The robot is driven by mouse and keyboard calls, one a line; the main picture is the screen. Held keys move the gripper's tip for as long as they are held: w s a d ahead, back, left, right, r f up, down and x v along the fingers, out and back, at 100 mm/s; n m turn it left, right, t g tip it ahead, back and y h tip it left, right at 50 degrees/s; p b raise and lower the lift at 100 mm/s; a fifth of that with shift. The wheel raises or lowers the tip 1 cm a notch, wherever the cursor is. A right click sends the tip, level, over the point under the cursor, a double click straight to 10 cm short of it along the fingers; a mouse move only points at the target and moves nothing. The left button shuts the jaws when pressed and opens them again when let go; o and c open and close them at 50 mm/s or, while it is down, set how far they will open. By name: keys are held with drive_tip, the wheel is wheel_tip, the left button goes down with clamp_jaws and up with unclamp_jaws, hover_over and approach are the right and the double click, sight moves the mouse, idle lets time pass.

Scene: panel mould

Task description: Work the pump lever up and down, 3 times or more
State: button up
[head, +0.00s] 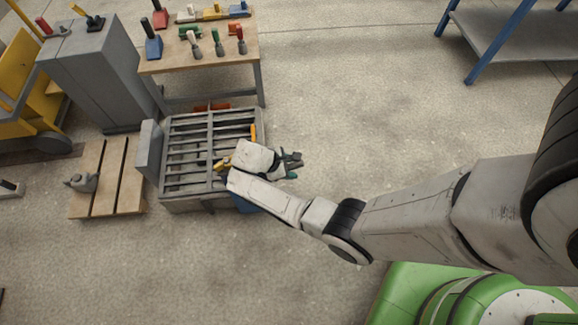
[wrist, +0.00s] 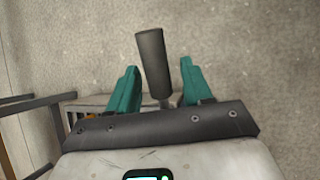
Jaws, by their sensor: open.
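The pump lever shows in the wrist view as a dark grey cylindrical handle (wrist: 151,55). It stands between the two teal fingers of my gripper (wrist: 158,68), with a visible gap on each side. My gripper is open and its fingers look apart from the handle. In the head view my gripper (head: 291,164) is at the right side of the grey slatted panel mould (head: 165,190). The lever cannot be made out clearly there, and its lower end is hidden behind the gripper body in the wrist view.
A wooden pallet (head: 105,185) with a small grey item lies left of the mould. A workbench (head: 205,60) with several coloured tools stands behind it, beside a grey cabinet (head: 95,85). A blue-legged table (head: 505,35) is at the upper right. The floor between is clear.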

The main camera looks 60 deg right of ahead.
drive_tip(key=p+v, duration=0.3)
drive_tip(key=v, duration=0.7)
drive_tip(key=shift+r+p, duration=0.2)
drive_tip(key=shift+p, duration=0.1)
drive_tip(key=shift+w+a, duration=0.1)
drive_tip(key=shift+a, duration=0.05)
drive_tip(key=n+t+y+p, duration=0.1)
drive_tip(key=t+y+p, duration=0.5)
drive_tip(key=t+y, duration=0.15)
approach(303, 162)
drive_tip(key=f, duration=0.1)
drive_tip(key=shift+t, duration=0.35)
drive_tip(key=b+x, duration=0.3)
drive_tip(key=x, duration=0.7)
drive_tip(key=shift+f, duration=0.25)
clamp_jaws()
